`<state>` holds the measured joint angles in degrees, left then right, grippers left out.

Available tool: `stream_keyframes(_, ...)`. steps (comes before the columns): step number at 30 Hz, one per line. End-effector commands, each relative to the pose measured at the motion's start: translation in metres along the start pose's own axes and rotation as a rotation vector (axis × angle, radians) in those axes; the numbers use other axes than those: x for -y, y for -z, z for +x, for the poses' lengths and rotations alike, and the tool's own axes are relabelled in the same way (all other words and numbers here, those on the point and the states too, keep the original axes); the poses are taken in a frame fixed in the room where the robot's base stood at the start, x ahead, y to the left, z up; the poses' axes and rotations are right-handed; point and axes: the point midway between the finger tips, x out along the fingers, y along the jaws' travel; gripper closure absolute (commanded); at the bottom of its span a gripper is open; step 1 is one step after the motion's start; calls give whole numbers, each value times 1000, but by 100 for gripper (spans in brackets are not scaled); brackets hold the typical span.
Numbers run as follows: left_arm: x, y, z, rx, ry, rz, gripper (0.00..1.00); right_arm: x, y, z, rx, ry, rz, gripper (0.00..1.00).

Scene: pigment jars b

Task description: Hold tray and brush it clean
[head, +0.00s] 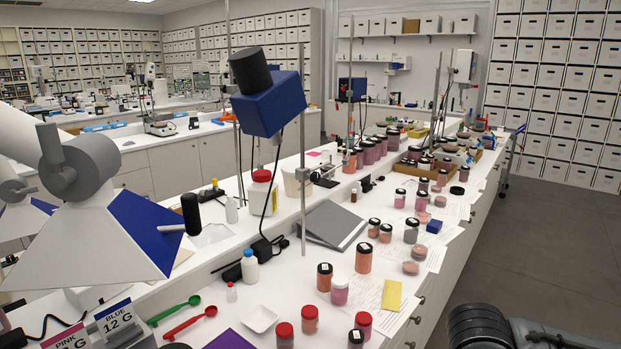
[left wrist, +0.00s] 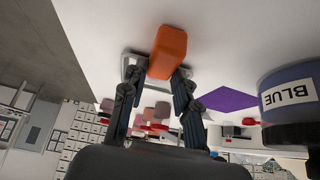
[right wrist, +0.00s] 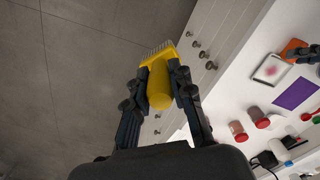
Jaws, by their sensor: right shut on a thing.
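The small tray shows in the right wrist view (right wrist: 271,69), pale inside with a pink smear, lying on the white bench. Its orange handle (left wrist: 167,52) is between the fingers of my left gripper (left wrist: 155,85). These fingers stand apart around the handle, with a gap showing on one side. Part of my left gripper also shows in the right wrist view. My right gripper (right wrist: 163,80) is shut on the yellow handle of a brush (right wrist: 159,88). The brush's pale bristles point away from the gripper, above the floor beside the bench. Tray and brush are outside the head view.
A purple sheet (right wrist: 295,93) lies near the tray. Red-lidded jars (head: 310,319) and a white dish (head: 260,318) stand nearby. A jar labelled BLUE (left wrist: 290,95) is close to my left gripper. Drawer knobs (right wrist: 197,43) line the bench front.

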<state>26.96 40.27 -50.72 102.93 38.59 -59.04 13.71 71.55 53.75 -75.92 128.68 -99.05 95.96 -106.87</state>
Motion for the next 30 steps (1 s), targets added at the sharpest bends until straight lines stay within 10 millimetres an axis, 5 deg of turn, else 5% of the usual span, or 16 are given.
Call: stream_keyframes(30,0,-4,4,6,-1,-1,100,0,0,-6,0,0,0,100)
